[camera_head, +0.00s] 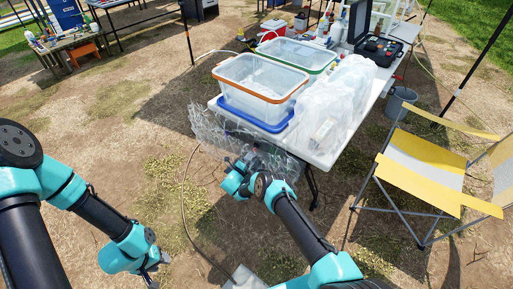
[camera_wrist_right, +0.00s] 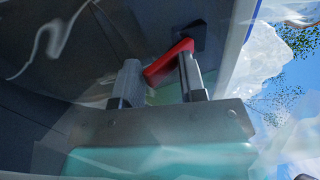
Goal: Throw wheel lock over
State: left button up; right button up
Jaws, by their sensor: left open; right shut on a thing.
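The wheel lock, a red lever (camera_wrist_right: 170,60) on a dark mount, shows in the right wrist view. My right gripper (camera_wrist_right: 159,70) has its two grey fingers on either side of the lever's lower end and is shut on it. In the head view my right gripper (camera_head: 246,162) is at the near end of the table, low beside hanging clear plastic; its fingertips and the lever are hidden there. My left gripper (camera_head: 158,272) is open and empty above the ground at the lower left.
The white table (camera_head: 325,155) carries clear bins, an orange-rimmed one (camera_head: 240,88) foremost, and an open black case (camera_head: 375,45). Crumpled clear plastic (camera_head: 340,105) drapes over it. A yellow folding chair (camera_head: 425,170) and grey bucket (camera_head: 400,100) stand right. Ground at left is mostly clear.

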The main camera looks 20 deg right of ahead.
aim_at(255, 149)
jog(key=shift+d+f, duration=0.1)
jog(key=shift+c, duration=0.3)
jog(key=shift+s+a+r+g+y, duration=0.2)
jog(key=shift+a+r+g+y, duration=0.15)
jog(key=shift+r+y, duration=0.25)
jog(key=shift+s+a+r+g+y, duration=0.15)
jog(key=shift+a+r+g+y, duration=0.25)
jog(key=shift+r, duration=0.3)
jog(key=shift+c, duration=1)
jog(key=shift+d+r, duration=0.1)
jog(key=shift+r, duration=0.05)
jog(key=shift+c, duration=0.2)
jog(key=shift+r+g+y, duration=0.25)
jog(key=shift+r+y, duration=0.15)
jog(key=shift+r, duration=0.25)
jog(key=shift+c, duration=0.2)
jog(key=shift+s+r+g+y, duration=0.2)
jog(key=shift+r+g+y, duration=0.1)
jog(key=shift+r+y, duration=0.2)
jog(key=shift+c, duration=0.5)
jog(key=shift+a, duration=0.2)
